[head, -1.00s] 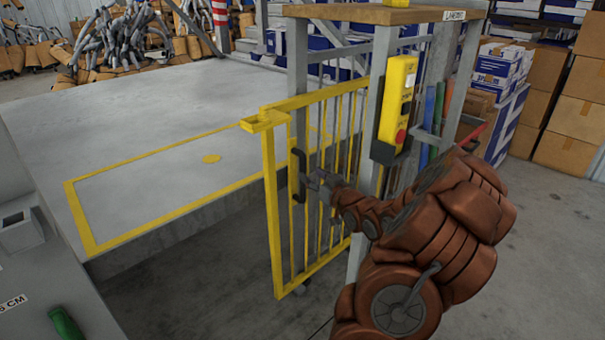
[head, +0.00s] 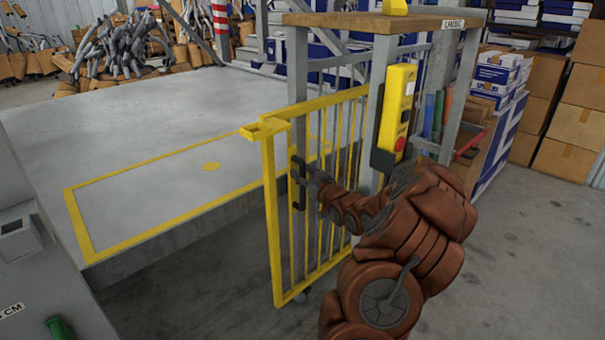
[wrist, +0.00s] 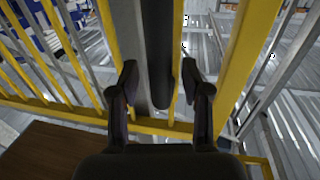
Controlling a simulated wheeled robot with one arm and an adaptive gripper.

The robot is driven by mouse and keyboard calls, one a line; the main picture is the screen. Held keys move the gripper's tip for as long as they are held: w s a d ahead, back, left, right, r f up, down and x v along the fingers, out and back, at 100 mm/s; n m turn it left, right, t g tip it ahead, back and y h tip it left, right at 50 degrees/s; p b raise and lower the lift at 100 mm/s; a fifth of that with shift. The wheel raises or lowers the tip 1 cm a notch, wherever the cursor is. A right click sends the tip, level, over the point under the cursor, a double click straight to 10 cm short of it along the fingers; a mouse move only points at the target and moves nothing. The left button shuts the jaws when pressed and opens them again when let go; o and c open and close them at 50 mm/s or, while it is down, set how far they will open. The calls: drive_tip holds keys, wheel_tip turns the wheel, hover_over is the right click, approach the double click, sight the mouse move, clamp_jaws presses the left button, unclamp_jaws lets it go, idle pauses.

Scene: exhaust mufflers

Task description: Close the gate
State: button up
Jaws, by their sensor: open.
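The yellow barred gate (head: 268,215) stands open, swung out toward me from the grey frame on its right. Its free edge is apart from the grey cabinet at left. A black upright handle (head: 297,188) is fixed near that free edge. My gripper (head: 306,172) is at the handle's height, reaching from the right. In the wrist view the handle (wrist: 160,50) hangs between the spread fingers of my gripper (wrist: 163,92), beside a grey bar. The fingers are open with space on both sides; I cannot tell if either touches.
A raised grey platform (head: 130,125) with a yellow outline lies behind the gate. A yellow control box (head: 398,108) with a red button hangs on the frame, close to my arm. A grey cabinet (head: 40,270) stands at left. The floor at right is clear before stacked cartons (head: 575,120).

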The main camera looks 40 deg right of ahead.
drive_tip(key=shift+w, duration=0.25)
drive_tip(key=shift+c, duration=0.2)
clamp_jaws()
idle(0.5)
